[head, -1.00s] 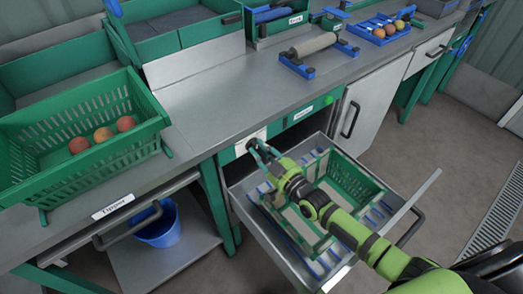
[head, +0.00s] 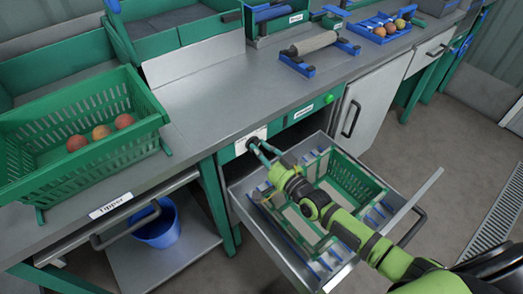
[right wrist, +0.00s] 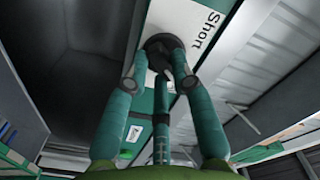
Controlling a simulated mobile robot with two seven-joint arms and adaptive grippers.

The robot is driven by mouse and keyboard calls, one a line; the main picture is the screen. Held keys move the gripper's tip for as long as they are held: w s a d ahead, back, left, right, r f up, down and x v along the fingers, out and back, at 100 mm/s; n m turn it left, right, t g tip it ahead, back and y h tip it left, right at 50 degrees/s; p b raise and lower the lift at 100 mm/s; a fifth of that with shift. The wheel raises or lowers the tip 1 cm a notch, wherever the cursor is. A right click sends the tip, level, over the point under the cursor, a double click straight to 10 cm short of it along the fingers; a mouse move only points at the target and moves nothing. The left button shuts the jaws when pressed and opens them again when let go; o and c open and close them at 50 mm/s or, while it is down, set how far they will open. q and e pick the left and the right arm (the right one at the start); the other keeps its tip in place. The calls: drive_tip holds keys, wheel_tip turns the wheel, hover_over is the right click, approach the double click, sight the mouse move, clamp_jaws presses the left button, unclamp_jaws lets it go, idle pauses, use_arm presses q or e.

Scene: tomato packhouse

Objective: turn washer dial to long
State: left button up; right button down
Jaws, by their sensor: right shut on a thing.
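The washer dial (head: 253,144) is a dark round knob on the front panel under the bench edge. It also shows in the right wrist view (right wrist: 162,45), on a white plate (right wrist: 188,22) printed "Short". No "long" marking can be read. My right gripper (head: 258,147) reaches the panel from the lower right. Its teal fingers are shut on the dial, and they close around it in the right wrist view (right wrist: 160,62). The dial's pointer direction is hidden. My left gripper is not in view.
An open drawer (head: 432,181) holding a green crate (head: 372,181) lies beneath my right arm. A green basket (head: 85,150) with tomatoes stands on the bench at left. A green light (head: 329,98) sits on the panel. A blue bucket (head: 160,231) stands below.

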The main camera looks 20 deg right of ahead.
idle(0.5)
drive_tip(key=c, duration=1)
unclamp_jaws()
drive_tip(key=shift+c, duration=0.2)
drive_tip(key=shift+s, duration=0.1)
drive_tip(key=v, duration=1.1)
drive_tip(key=shift+s, duration=0.4)
drive_tip(key=shift+d, duration=0.1)
